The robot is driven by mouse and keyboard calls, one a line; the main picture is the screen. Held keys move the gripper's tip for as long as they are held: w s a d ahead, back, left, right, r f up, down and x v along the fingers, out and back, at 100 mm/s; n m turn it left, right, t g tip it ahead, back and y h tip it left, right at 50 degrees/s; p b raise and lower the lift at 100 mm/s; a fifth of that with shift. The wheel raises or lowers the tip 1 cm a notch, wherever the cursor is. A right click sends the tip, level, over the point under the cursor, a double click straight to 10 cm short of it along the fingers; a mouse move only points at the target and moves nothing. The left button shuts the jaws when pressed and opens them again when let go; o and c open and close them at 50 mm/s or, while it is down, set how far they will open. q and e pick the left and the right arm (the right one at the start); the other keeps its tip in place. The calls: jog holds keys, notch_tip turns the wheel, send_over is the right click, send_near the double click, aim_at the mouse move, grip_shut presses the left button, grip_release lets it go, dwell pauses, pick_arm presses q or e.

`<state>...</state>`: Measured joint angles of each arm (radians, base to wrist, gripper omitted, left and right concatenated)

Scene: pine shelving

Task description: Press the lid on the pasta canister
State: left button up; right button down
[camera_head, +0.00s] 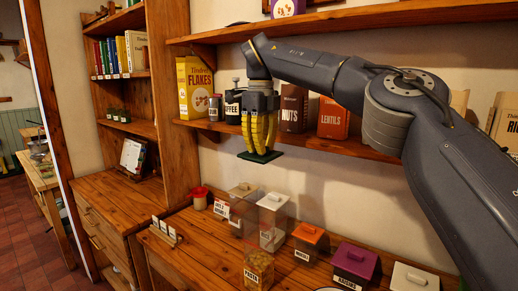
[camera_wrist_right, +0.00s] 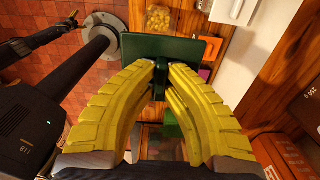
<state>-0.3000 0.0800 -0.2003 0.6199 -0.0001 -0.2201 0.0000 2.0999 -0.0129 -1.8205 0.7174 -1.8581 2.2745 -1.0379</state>
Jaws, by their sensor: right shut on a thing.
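The pasta canister (camera_head: 258,270) is a clear box with a PASTA label and pasta inside, standing on the wooden counter at the bottom of the head view. Its open top with yellow pasta (camera_wrist_right: 158,18) shows at the top of the right wrist view. My right gripper (camera_head: 258,146) has yellow fingers shut on a flat, dark green lid (camera_head: 262,156), held in the air well above the counter, apart from the canister. The lid (camera_wrist_right: 137,48) also shows past the fingertips in the wrist view. A dark arm end, seemingly my left gripper (camera_wrist_right: 72,20), is small at that view's top left.
The upper shelf (camera_head: 345,146) behind the gripper holds boxes and jars.

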notch_tip(320, 180, down, 17)
jog(key=shift+s+a, duration=0.2)
dwell(0.8)
jog(key=shift+f, duration=0.35)
dwell(3.5)
jog(key=c, duration=0.9)
grip_release()
jog(key=shift+r, duration=3.45)
